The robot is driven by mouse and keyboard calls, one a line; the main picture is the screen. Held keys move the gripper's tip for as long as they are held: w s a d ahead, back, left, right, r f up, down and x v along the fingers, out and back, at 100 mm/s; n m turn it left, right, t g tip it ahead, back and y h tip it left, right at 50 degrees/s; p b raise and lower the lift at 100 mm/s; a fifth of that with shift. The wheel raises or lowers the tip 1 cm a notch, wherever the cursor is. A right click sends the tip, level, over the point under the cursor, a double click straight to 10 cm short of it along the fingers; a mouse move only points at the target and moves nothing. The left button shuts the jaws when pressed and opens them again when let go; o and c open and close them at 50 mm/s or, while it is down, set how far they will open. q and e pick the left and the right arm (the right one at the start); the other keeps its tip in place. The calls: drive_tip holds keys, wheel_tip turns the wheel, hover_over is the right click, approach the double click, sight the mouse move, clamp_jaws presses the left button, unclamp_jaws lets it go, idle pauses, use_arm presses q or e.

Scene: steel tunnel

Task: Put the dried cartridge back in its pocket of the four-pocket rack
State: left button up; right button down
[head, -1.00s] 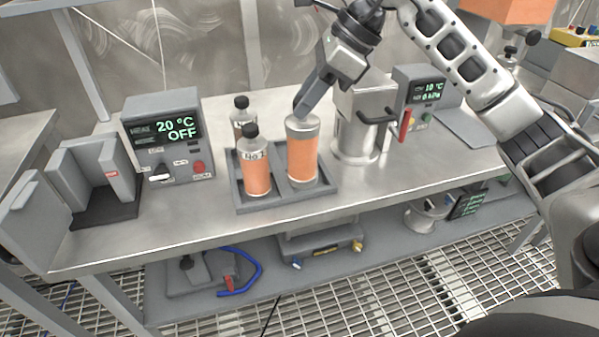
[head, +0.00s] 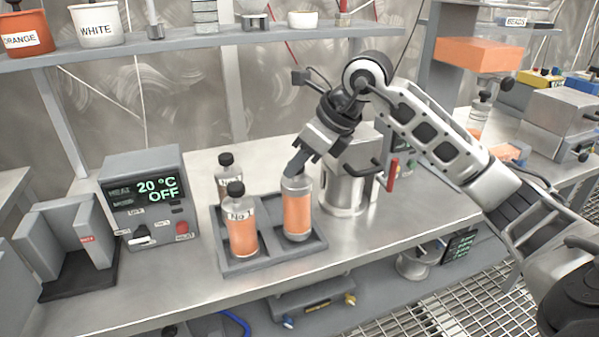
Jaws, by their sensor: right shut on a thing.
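The cartridge (head: 297,211) is an orange cylinder with a clear-grey top and a metal base. It stands upright at the right side of the grey four-pocket rack (head: 240,266). My right gripper (head: 297,168) is shut on its top from above. The gripper hides part of the cap. I cannot tell whether the base rests on the pocket floor. A bottle of orange liquid marked No 1 (head: 242,232) stands in the front left pocket. Another black-capped bottle (head: 226,170) stands behind it. My left gripper is not in view.
A steel vessel with a black handle (head: 345,190) stands close behind and right of the rack. A heater box reading 20 °C OFF (head: 150,205) is to the left, with a grey open-topped holder (head: 75,235) beyond. Bench front right of the rack is clear.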

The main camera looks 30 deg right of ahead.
drive_tip(key=shift+f, duration=0.95)
drive_tip(key=shift+f, duration=0.15)
drive_tip(key=c, duration=1.1)
unclamp_jaws()
drive_tip(key=v, duration=1.2)
